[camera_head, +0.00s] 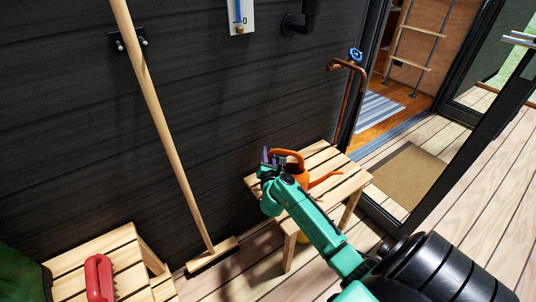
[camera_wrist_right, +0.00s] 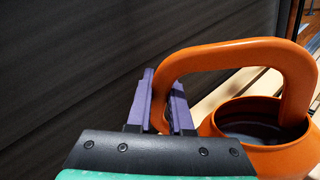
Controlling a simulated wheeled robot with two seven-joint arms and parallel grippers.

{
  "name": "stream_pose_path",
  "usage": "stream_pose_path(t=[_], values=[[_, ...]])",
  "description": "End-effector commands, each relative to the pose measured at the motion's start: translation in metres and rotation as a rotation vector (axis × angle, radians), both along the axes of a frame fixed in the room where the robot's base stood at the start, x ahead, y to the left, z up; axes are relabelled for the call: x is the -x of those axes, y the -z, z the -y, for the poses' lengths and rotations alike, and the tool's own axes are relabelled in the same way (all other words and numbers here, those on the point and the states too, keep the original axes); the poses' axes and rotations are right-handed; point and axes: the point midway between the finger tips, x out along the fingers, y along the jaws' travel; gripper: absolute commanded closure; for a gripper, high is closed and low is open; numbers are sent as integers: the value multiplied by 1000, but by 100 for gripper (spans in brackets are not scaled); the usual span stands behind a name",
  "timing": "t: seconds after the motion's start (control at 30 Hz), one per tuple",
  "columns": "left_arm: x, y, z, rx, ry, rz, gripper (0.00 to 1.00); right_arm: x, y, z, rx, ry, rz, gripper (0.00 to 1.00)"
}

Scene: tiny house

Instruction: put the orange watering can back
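The orange watering can (camera_head: 297,173) appears to stand on a small slatted wooden bench (camera_head: 352,180) by the dark wall; its spout points right. Whether its base touches the slats is hidden behind my arm. My right gripper (camera_head: 268,158) is at the left side of the can's handle. In the right wrist view the looped handle (camera_wrist_right: 235,52) runs down between the two purple fingers of the gripper (camera_wrist_right: 162,105), which appear closed on it. The can's open top (camera_wrist_right: 255,125) lies right of the fingers. My left gripper is not in view.
A broom (camera_head: 165,115) leans on the wall left of the bench. Another slatted bench (camera_head: 130,255) at lower left holds a red-handled brush (camera_head: 98,277). A copper pipe with a blue tap (camera_head: 355,55) rises behind. A doormat (camera_head: 405,177) lies at the doorway on the right.

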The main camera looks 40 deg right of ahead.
Motion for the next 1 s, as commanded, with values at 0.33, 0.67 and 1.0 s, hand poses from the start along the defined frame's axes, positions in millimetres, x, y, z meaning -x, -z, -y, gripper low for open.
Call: stream_pose_path(t=[0.33, 0.67, 1.0], values=[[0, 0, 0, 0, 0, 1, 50, 0, 0, 0, 0, 1, 0, 51], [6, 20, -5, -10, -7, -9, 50, 34, -4, -21, -4, 0, -4, 51], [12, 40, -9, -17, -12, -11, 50, 98, -8, -58, -2, 1, -2, 51]])
